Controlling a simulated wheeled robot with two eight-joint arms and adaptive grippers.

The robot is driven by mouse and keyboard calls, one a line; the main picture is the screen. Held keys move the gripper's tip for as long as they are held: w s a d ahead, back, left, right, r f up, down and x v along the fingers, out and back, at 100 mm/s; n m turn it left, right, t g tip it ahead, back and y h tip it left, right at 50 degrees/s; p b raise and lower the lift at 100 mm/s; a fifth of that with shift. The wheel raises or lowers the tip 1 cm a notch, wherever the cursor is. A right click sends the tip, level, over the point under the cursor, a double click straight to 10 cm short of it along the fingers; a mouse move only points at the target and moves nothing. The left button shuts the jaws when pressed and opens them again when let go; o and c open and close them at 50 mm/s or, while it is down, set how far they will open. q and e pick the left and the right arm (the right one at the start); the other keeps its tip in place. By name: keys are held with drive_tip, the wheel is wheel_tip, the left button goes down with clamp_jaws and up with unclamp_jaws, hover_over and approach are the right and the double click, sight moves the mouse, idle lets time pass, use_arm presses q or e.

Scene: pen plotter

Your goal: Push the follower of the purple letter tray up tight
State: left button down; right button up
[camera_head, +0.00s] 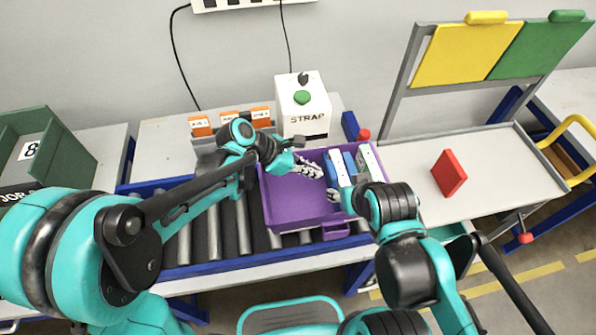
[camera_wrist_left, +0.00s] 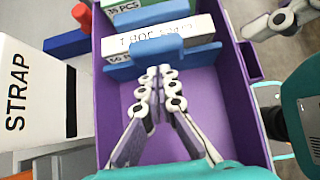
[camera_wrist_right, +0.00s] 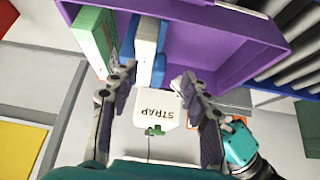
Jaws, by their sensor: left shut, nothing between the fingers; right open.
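The purple letter tray (camera_head: 285,205) sits on the roller conveyor, its right part holding upright boxes. The follower appears to be the blue plate (camera_wrist_left: 165,66) across the tray, close against a white box (camera_wrist_left: 172,38); blue also shows in the right wrist view (camera_wrist_right: 158,70). My left gripper (camera_wrist_left: 160,75) is shut and empty inside the tray, fingertips at the plate's open side; I cannot tell whether they touch. It also shows in the head view (camera_head: 318,171). My right gripper (camera_wrist_right: 155,75) is open near the tray's front right; its arm hides part of the boxes.
A white STRAP unit (camera_head: 303,105) stands behind the tray, a red-topped blue part (camera_head: 355,128) beside it. Another blue plate (camera_wrist_left: 150,13) and a green box (camera_wrist_right: 95,38) stand farther along. The tray's left part is empty.

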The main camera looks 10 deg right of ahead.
sight(333, 169)
use_arm(q)
drive_tip(key=shift+d, duration=0.6)
drive_tip(key=shift+w+d, duration=0.1)
drive_tip(key=shift+d, duration=1.85)
drive_tip(key=shift+a, duration=0.1)
